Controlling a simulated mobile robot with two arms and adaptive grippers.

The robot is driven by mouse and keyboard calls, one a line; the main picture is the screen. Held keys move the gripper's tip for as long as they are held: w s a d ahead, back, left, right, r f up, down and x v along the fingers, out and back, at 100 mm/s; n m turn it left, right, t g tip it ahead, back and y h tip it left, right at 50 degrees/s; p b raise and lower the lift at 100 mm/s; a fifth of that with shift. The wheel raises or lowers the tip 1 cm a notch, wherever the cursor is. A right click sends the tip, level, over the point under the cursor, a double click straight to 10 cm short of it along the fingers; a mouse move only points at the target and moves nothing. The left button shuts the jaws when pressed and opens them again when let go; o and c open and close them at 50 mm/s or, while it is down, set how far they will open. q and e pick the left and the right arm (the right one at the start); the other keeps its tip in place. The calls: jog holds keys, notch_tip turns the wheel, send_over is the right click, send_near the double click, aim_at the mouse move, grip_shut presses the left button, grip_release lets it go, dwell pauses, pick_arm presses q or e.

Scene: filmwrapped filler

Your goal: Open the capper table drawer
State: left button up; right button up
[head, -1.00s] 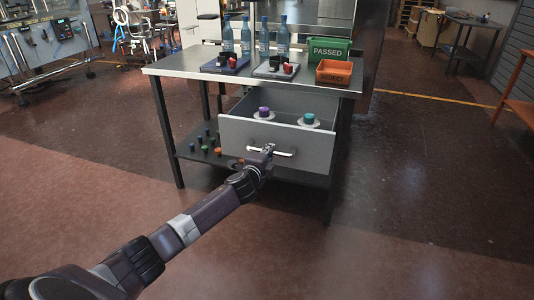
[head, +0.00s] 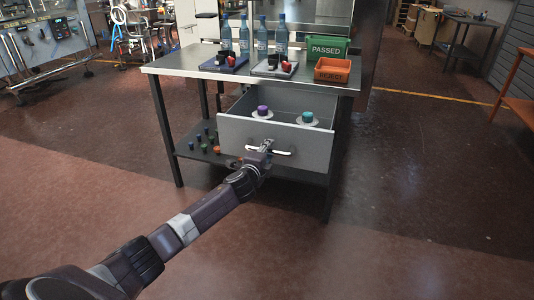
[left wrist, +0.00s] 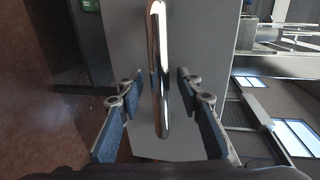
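The capper table (head: 180,62) has a grey drawer (head: 305,145) that stands pulled out, with its inside showing. Inside it are a purple-topped piece (head: 262,111) and a teal-topped piece (head: 307,117), each on a pale round base. The shiny bar handle (head: 283,153) is on the drawer front. My left gripper (head: 266,147) is at the handle. In the left wrist view the handle (left wrist: 158,60) runs between the two fingers, with a gap on each side, so the gripper is open around it. My right gripper is out of view.
The tabletop holds blue bottles (head: 262,38), two trays with small parts, a green PASSED bin (head: 327,48) and an orange REJECT bin (head: 333,70). Small coloured caps (head: 204,141) lie on the lower shelf. The floor (head: 420,200) in front and right is clear.

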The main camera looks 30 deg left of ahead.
pick_arm(q)
jog(key=shift+s+d, duration=0.1)
jog(key=shift+s, duration=0.35)
jog(key=v, duration=1.1)
jog(key=shift+r, duration=0.1)
